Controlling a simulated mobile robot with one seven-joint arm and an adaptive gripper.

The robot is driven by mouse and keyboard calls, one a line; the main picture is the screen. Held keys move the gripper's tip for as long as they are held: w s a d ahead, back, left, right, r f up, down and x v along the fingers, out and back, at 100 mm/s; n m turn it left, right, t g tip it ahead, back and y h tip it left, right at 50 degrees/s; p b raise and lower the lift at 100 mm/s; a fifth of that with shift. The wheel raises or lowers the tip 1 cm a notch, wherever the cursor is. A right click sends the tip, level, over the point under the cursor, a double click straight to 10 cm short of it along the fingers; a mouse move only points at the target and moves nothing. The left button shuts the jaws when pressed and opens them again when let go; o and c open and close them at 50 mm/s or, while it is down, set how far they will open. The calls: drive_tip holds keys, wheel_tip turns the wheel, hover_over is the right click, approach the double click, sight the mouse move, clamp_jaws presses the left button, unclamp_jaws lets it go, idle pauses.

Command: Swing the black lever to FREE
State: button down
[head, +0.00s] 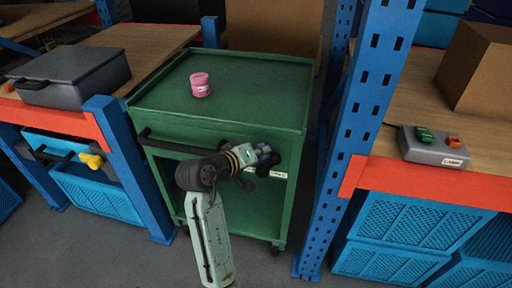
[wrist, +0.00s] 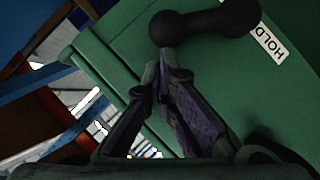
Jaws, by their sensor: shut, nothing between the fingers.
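The black lever (wrist: 205,24) is on the front face of the green cart (head: 230,95). In the wrist view it is a dark bar with rounded ends, with a white label reading HOLD (wrist: 270,40) beside its right end. The label also shows small in the head view (head: 278,173), where my gripper hides most of the lever. My gripper (wrist: 164,60) is shut and empty, its fingertips close to the lever's left end. I cannot tell whether they touch it. No FREE label is visible.
A pink can (head: 200,86) stands on the cart top. A black handle bar (head: 158,142) sticks out at the cart's left front. A blue rack post (head: 365,110) rises close on the right. A grey switch box (head: 435,150) sits on the right shelf, and a yellow knob (head: 92,160) is at left.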

drive_tip(key=shift+s+d, duration=0.15)
drive_tip(key=shift+d, duration=0.2)
drive_tip(key=shift+s+r+p, duration=0.1)
drive_tip(key=shift+p, duration=0.2)
idle(0.4)
